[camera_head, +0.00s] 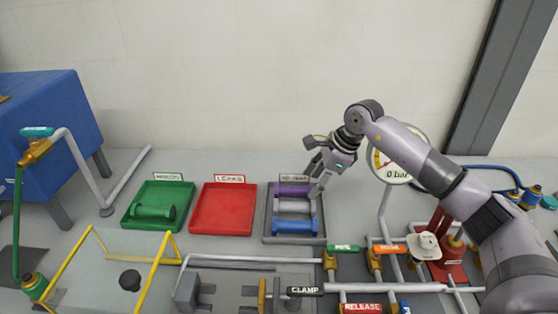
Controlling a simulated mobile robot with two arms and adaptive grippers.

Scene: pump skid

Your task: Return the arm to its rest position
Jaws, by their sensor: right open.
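My right arm reaches in from the right. My right gripper (316,182) is open and hangs over the grey tray (267,222) at the back middle. Nothing shows between its fingers. The grey tray holds a purple cylinder (292,189), a pale grey cylinder (291,206) and a blue cylinder (293,225). The gripper partly covers the right ends of the purple and grey cylinders. I cannot tell whether a fingertip touches one of them. My left gripper is not in view.
A red tray (222,209) is empty; a green tray (134,220) holds a green cylinder (153,212). A pressure gauge (391,167) on a post stands behind my right forearm. Pipes and labelled valve handles (305,291) fill the front. A yellow-framed clear panel (130,262) stands front left.

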